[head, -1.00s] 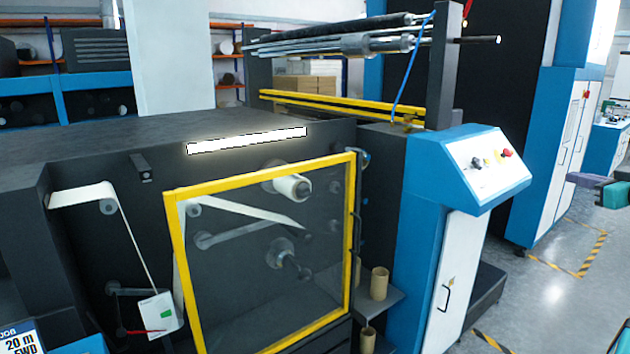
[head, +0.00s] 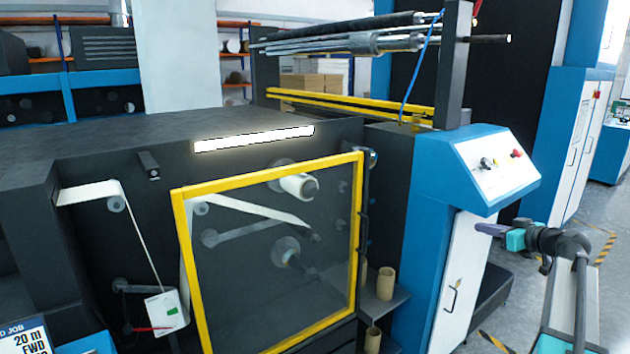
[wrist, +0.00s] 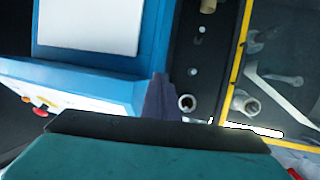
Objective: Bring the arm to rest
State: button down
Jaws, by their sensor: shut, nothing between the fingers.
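My gripper (head: 480,228) is at the right in the head view, at the end of my grey arm. Its purple fingers point left toward the white door of the blue control cabinet (head: 420,235). The fingers are together with nothing between them. In the wrist view the finger (wrist: 160,98) shows as a dark purple shape past the teal gripper body. The gripper appears in front of the cabinet; whether it touches the door is hard to tell, but nothing is held.
The yellow-framed guard door (head: 180,240) is shut over the rollers. Cardboard cores (head: 386,283) stand on a small shelf between it and the cabinet. The control panel (head: 495,170) with a red button is above my gripper. Open floor (head: 495,345) shows at the lower right.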

jog(key=w+a+f+g+y, duration=0.2)
jog(key=w+a+f, duration=0.1)
jog(key=a+f, duration=0.95)
jog(key=s+a+f+n+g, duration=0.1)
jog(key=s+a+f+g, duration=0.25)
jog(key=a+f, duration=0.6)
jog(key=s+a+f+g, duration=0.2)
jog(key=s+a+f, duration=0.4)
jog(key=f, duration=0.7)
jog(key=s+a+f+n+g, duration=0.1)
jog(key=s+a+f+g, duration=0.2)
jog(key=a+f, duration=0.75)
jog(key=s+a+f+g+h, duration=0.1)
jog(key=s+a+f+g, duration=0.25)
jog(key=s+f, duration=0.6)
jog(key=s+a+f+g+h, duration=0.15)
jog(key=s+a+f, duration=0.4)
jog(key=s, duration=0.75)
jog(key=s+d+f+m+g+h, duration=0.1)
jog(key=s+f, duration=0.1)
jog(key=s, duration=0.4)
jog(key=s+d+f+m+g+h, duration=0.1)
jog(key=s+d+f+g, duration=0.15)
jog(key=s, duration=0.35)
jog(key=s+d+m+h, duration=0.2)
jog(key=s+d+m, duration=0.1)
jog(key=s+d, duration=0.1)
jog(key=shift+s+d+r+m, duration=0.2)
jog(key=shift+d+m, duration=0.2)
jog(key=shift+d, duration=0.35)
